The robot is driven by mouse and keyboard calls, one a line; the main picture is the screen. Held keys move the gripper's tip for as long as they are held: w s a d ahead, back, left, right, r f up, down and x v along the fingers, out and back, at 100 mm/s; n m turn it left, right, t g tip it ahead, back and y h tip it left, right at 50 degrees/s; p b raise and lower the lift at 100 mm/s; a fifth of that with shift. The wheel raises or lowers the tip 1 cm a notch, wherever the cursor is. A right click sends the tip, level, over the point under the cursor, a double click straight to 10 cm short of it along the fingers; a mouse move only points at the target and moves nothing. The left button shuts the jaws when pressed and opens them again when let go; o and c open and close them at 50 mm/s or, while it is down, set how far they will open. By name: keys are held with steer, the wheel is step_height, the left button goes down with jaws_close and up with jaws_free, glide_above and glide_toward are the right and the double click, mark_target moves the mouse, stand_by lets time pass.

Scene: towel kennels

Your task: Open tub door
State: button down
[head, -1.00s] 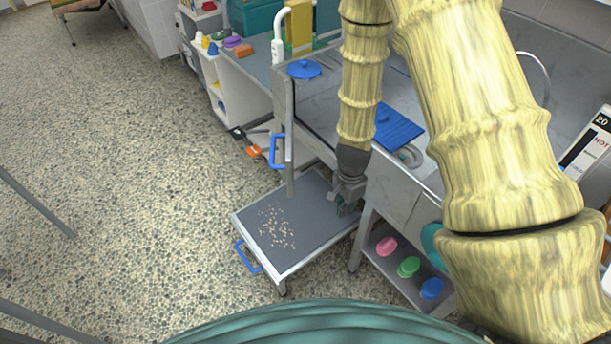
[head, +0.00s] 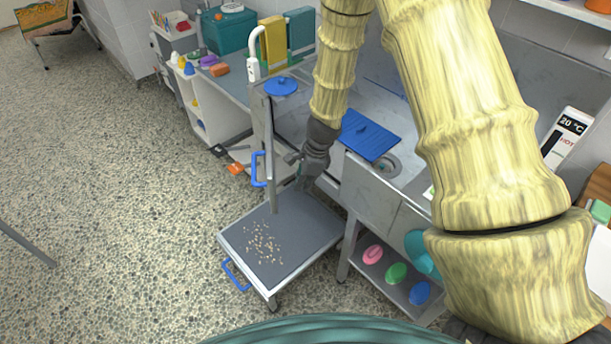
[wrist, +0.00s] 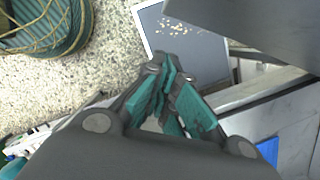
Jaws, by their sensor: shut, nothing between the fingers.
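The steel tub (head: 388,190) stands right of centre in the head view. Its door (head: 270,140) is a narrow grey panel seen nearly edge-on, standing out from the tub's front left corner. A blue handle (head: 258,170) is on the door's left face. My gripper (head: 293,158) is on the door's right side, close to it, with a gap to the tub's front panel. Whether it touches the door is unclear. In the wrist view the teal fingers of my gripper (wrist: 165,63) are together and hold nothing. A grey panel fills that view's upper right corner.
A low grey platform (head: 310,222) with scattered kibble and a blue handle lies below the door. A shelf under the tub holds pink, green and blue items. A blue mat (head: 368,135) is in the tub. Open speckled floor (head: 120,220) lies to the left.

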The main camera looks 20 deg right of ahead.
steer(key=w+a+f+p, duration=0.1)
steer(key=a+f+p, duration=0.1)
steer(key=a+f, duration=0.2)
steer(key=shift+w+a, duration=0.2)
steer(key=shift+a, duration=0.2)
stand_by(0.4)
